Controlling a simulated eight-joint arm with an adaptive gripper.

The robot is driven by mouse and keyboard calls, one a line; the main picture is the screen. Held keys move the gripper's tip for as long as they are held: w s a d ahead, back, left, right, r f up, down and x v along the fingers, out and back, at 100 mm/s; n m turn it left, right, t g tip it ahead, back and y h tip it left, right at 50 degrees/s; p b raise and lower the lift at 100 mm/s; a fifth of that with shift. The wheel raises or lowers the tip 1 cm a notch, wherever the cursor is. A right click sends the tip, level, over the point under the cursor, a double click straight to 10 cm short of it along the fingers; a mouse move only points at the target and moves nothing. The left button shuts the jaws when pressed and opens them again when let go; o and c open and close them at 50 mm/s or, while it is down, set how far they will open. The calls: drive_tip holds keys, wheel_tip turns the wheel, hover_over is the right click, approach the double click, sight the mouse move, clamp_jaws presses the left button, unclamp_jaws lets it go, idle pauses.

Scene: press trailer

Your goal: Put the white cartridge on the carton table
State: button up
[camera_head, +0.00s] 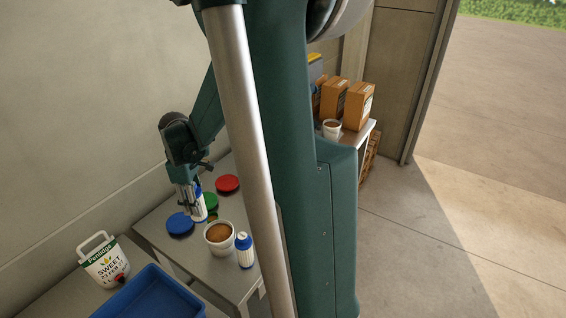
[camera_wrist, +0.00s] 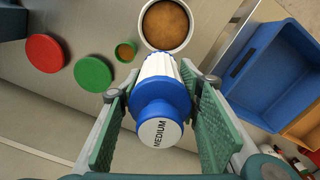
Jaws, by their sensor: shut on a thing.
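My gripper (camera_head: 187,190) is shut on a white cartridge (camera_head: 199,210) with a blue cap, over the near metal table (camera_head: 155,217). In the wrist view the white cartridge (camera_wrist: 160,98) sits between the green finger pads, its end marked MEDIUM facing the camera. I cannot tell whether its far end touches the table. The carton table (camera_head: 352,137) stands at the back right, partly hidden by my arm. A second white bottle with a blue cap (camera_head: 244,251) stands upright on the near table.
A tub of brown contents (camera_head: 219,236), also in the wrist view (camera_wrist: 166,24), stands close to the cartridge. Blue (camera_head: 180,224), green (camera_head: 211,201) and red (camera_head: 228,184) discs lie around it. Cartons (camera_head: 358,106) and a cup (camera_head: 331,128) occupy the carton table. A blue tray (camera_head: 150,294) is in front.

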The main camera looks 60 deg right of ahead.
drive_tip(key=s+d+m, duration=0.3)
drive_tip(key=s+d, duration=0.9)
drive_tip(key=d, duration=0.4)
drive_tip(key=shift+s+f, duration=0.15)
drive_tip(key=shift+f, duration=2.45)
drive_tip(key=shift+f, duration=2.95)
drive_tip(key=shift+f, duration=2.05)
drive_tip(key=shift+f+b, duration=0.2)
drive_tip(key=shift+b, duration=0.15)
